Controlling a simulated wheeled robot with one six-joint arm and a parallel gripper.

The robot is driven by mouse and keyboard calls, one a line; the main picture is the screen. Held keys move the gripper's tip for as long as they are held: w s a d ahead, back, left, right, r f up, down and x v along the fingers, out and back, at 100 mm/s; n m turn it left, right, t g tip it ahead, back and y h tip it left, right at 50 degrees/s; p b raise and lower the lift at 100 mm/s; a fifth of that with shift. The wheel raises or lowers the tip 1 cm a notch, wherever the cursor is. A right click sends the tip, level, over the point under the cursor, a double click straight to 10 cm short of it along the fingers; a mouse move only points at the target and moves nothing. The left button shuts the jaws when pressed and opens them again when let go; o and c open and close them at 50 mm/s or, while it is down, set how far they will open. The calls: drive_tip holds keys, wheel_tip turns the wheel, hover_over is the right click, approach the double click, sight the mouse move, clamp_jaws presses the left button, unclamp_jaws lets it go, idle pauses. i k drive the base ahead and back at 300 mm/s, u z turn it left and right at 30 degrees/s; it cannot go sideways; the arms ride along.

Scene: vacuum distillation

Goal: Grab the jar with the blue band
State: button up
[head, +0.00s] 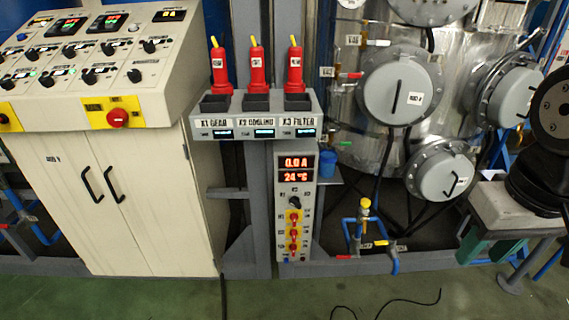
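A small blue container (328,164) stands upright on a small grey side shelf, just right of the panel with the red number displays. It is the only jar-like thing I can make out. It looks blue over most of its side, and at this size I cannot tell a separate band on it. My gripper is not in view.
The display panel (295,220) stands close left of the container. Three red handles (256,68) rise above it. A large metal vessel (400,90) with round grey covers, pipes and cables is behind right. A cream control cabinet (125,200) stands left. The green floor in front is mostly clear.

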sight(328, 159)
drive_tip(key=u, duration=0.1)
drive_tip(key=i, duration=1.25)
drive_tip(key=z, duration=0.55)
